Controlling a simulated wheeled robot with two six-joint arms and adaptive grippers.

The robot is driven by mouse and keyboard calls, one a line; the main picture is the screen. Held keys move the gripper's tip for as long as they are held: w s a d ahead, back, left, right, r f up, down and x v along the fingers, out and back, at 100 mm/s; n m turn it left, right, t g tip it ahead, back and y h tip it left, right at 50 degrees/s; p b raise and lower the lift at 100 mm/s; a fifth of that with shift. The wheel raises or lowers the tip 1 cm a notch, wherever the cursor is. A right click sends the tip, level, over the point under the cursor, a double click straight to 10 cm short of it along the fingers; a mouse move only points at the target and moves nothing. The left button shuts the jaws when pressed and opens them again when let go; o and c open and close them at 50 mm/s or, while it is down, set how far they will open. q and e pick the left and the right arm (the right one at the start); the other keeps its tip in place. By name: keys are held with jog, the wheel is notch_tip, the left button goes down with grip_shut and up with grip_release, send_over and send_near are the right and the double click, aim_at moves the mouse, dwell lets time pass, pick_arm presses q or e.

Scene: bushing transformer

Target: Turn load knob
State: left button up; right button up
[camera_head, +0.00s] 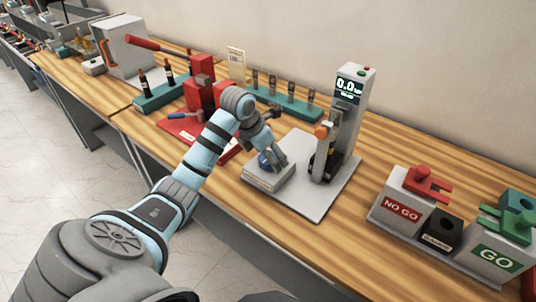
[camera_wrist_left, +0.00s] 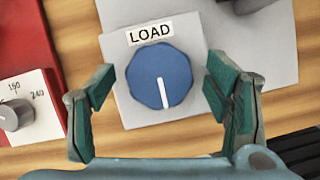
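The blue load knob (camera_wrist_left: 160,77) sits on a light grey box under a white LOAD label (camera_wrist_left: 150,33) in the left wrist view. Its white pointer line points toward the bottom of that view. In the head view the knob (camera_head: 265,160) shows partly behind my left gripper (camera_head: 270,159), on top of the box (camera_head: 268,180). My left gripper (camera_wrist_left: 160,100) is open, with one green-padded finger on each side of the knob and a visible gap on both sides. I cannot tell whether the fingertips reach down to knob height. My right gripper is not in view.
A tester column with a display reading 0.0 (camera_head: 347,95) stands right of the knob box on a grey plate (camera_head: 315,206). A red press (camera_head: 200,92) stands behind left. NO GO (camera_head: 402,205) and GO (camera_head: 496,255) stations are at right. Another dial (camera_wrist_left: 17,115) is at left.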

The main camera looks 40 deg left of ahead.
pick_arm(q)
jog(key=c, duration=1)
